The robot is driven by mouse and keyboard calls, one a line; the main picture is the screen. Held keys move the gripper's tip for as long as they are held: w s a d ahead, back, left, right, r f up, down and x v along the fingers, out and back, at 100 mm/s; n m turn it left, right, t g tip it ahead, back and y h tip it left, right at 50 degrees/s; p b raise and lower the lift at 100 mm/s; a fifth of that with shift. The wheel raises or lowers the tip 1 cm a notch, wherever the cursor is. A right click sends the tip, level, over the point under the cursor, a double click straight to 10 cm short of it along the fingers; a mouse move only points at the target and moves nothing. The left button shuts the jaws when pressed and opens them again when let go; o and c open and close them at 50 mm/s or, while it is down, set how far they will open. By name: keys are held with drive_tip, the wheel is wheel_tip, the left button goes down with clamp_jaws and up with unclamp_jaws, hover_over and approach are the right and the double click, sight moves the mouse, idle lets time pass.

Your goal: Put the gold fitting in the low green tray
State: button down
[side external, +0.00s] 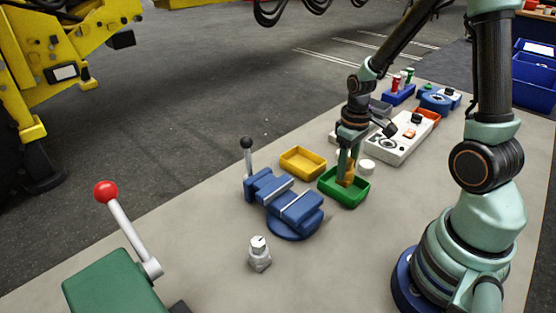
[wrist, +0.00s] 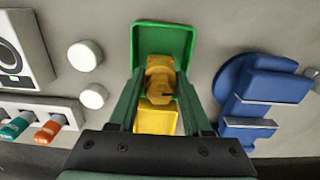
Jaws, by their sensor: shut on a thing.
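The gold fitting (wrist: 160,80) is between the fingers of my gripper (wrist: 160,92) in the wrist view, and the fingers are shut on it. The low green tray (wrist: 137,40) lies directly behind the fitting in that view. In the side view my gripper (side external: 347,176) points down over the green tray (side external: 346,200), with the gold fitting (side external: 347,181) at its fingertips, within the tray's outline. I cannot tell whether the fitting touches the tray floor. Part of the fitting is hidden by the fingers.
A yellow tray (side external: 303,162) is beside the green one. A blue vise (side external: 285,203) stands to the left, with a silver fitting (side external: 259,254) in front. A white panel (side external: 402,138) and white round pieces (side external: 366,167) are behind.

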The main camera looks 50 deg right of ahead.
drive_tip(key=shift+f, duration=0.85)
drive_tip(key=shift+c, duration=1.3)
unclamp_jaws()
drive_tip(key=shift+r, duration=4.55)
